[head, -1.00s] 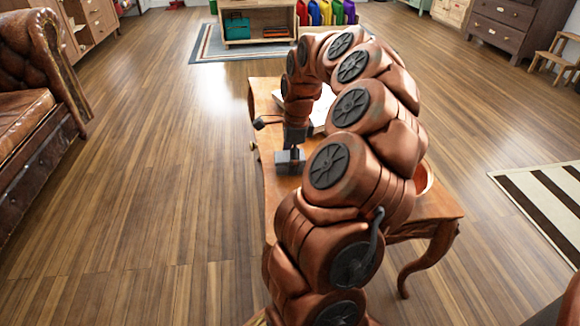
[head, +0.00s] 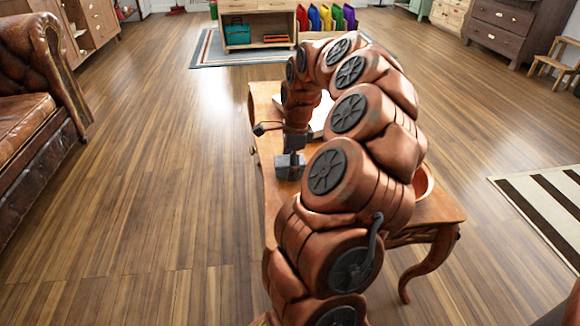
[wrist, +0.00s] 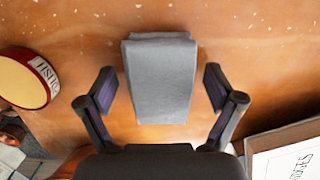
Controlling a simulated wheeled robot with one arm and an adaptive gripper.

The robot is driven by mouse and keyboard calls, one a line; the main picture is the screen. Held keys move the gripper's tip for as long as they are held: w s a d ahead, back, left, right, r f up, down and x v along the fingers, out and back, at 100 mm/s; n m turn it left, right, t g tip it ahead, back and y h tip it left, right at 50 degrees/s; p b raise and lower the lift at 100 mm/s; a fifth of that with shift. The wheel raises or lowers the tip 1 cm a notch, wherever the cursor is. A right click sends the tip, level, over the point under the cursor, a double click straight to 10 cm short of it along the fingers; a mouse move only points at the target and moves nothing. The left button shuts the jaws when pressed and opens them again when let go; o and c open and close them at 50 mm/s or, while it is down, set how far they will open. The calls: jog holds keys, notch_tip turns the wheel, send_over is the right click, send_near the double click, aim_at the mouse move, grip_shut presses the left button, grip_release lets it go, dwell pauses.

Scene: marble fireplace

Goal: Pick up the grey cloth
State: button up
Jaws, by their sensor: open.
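The grey cloth (wrist: 160,82) is a folded, thick rectangular bundle on the wooden table. In the wrist view it lies between the two open fingers of my gripper (wrist: 159,88), with a gap on each side. The fingers flank its middle and do not visibly touch it. In the head view the cloth (head: 289,167) shows as a small grey block near the table's left edge, just below my gripper (head: 296,150). My arm hides part of the table there.
The wooden table (head: 440,208) has a round red-rimmed, yellow-topped object (wrist: 28,78) at left in the wrist view. A white printed book or box (wrist: 290,155) lies at lower right. Bare tabletop lies beyond the cloth. A leather sofa (head: 35,130) stands at left.

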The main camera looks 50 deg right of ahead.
jog(key=c, duration=1.2)
jog(key=shift+r, duration=0.1)
jog(key=shift+r+p, duration=0.5)
jog(key=shift+r, duration=0.1)
jog(key=shift+s+a+r+p, duration=0.1)
jog(key=shift+s+r+p, duration=0.1)
jog(key=shift+r+p, duration=0.35)
jog(key=shift+s+r+p, duration=0.2)
jog(key=shift+r+p, duration=0.05)
jog(key=shift+r, duration=0.6)
jog(key=s+a+p, duration=0.1)
jog(key=s+a, duration=0.1)
jog(key=s, duration=0.2)
jog(key=s+a+r+p, duration=0.1)
jog(key=s+a, duration=0.1)
jog(key=s, duration=0.3)
jog(key=s+a+p, duration=0.1)
jog(key=s+a, duration=0.2)
jog(key=s, duration=0.1)
jog(key=shift+s+r+p, duration=0.15)
jog(key=shift+s+p, duration=0.15)
